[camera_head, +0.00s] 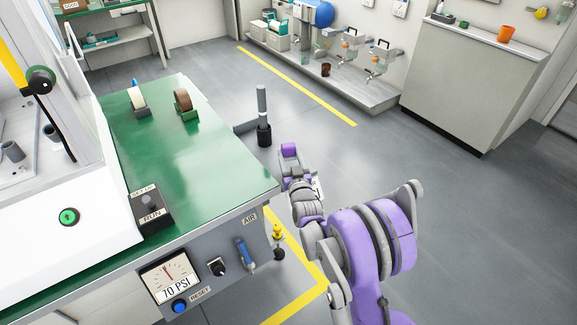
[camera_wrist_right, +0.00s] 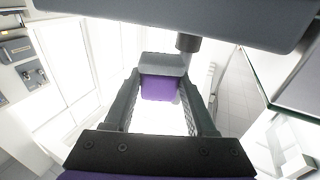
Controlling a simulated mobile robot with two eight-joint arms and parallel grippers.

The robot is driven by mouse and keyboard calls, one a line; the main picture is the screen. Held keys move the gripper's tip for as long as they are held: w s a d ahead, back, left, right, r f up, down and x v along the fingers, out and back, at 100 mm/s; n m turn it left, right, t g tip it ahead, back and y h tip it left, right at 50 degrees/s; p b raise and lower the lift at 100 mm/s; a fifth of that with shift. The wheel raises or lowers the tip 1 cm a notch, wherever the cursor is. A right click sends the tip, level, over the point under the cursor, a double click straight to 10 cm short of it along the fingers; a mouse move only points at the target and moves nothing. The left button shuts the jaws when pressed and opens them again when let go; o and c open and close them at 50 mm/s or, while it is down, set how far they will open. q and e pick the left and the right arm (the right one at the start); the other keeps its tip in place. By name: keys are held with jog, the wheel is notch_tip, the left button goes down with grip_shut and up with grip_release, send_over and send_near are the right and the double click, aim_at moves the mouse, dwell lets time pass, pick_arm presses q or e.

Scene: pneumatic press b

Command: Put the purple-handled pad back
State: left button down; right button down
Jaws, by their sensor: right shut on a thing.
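My right gripper (camera_head: 289,158) is beyond the far right edge of the green-topped bench, above the floor. In the right wrist view the right gripper (camera_wrist_right: 160,100) has one finger on each side of a purple handle (camera_wrist_right: 160,88) and is shut on it. A grey block (camera_wrist_right: 165,64) sits right behind the purple handle. The pad's working face cannot be made out. In the head view I cannot clearly tell the handle from my own purple wrist. My left gripper is not in view.
A dark upright post (camera_head: 264,136) stands close to my right gripper. A dark slab (camera_wrist_right: 180,18) crosses the wrist view's top. Open floor (camera_head: 440,210) lies right.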

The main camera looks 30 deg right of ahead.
aim_at(289, 165)
jog(key=shift+f+b, duration=0.5)
jog(key=shift+f, duration=1.55)
jog(key=shift+f, duration=0.1)
jog(key=c, duration=0.5)
grip_release()
